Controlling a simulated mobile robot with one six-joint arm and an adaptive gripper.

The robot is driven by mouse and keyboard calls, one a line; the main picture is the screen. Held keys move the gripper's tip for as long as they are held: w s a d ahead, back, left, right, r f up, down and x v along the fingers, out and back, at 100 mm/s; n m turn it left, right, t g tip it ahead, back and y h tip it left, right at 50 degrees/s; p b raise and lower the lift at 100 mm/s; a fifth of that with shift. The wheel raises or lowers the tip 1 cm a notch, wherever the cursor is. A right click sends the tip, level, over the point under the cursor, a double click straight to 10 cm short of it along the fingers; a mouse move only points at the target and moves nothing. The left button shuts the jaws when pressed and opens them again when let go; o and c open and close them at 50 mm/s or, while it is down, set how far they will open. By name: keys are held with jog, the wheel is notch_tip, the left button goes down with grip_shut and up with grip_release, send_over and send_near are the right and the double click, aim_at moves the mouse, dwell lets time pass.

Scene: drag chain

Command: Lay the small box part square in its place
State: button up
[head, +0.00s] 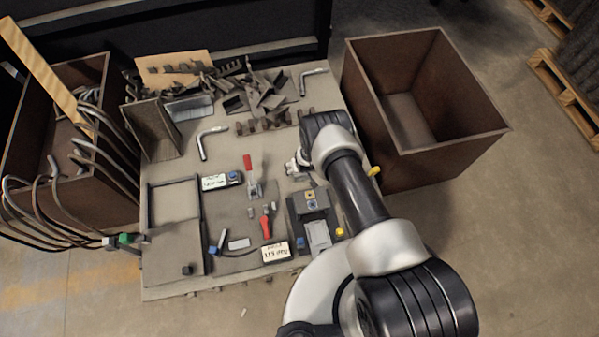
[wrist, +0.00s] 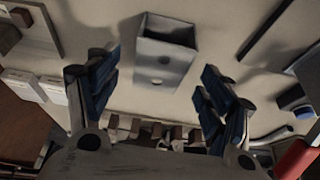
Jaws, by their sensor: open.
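A small grey box part (wrist: 165,52) shows in the upper middle of the wrist view. It has an open dark top and a round mark on its front face. My gripper (wrist: 158,82) is open, with one blue-padded finger on each side of the picture and the box between and beyond the fingertips. I see no finger touching the box. In the head view my arm reaches over the right part of the workbench (head: 165,265) and hides much of the gripper. I cannot make out the box there. Its place cannot be told for sure.
A red-handled clamp (head: 249,170) and a second red handle (head: 266,222) stand mid-bench. A dark block with buttons (head: 305,204) is near my arm. Metal scraps (head: 262,95) lie at the back. Brown bins flank the bench, one on the right (head: 450,150).

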jog(key=shift+x, duration=0.9)
jog(key=shift+r, duration=0.1)
jog(key=shift+c, duration=0.3)
jog(key=c, duration=1.2)
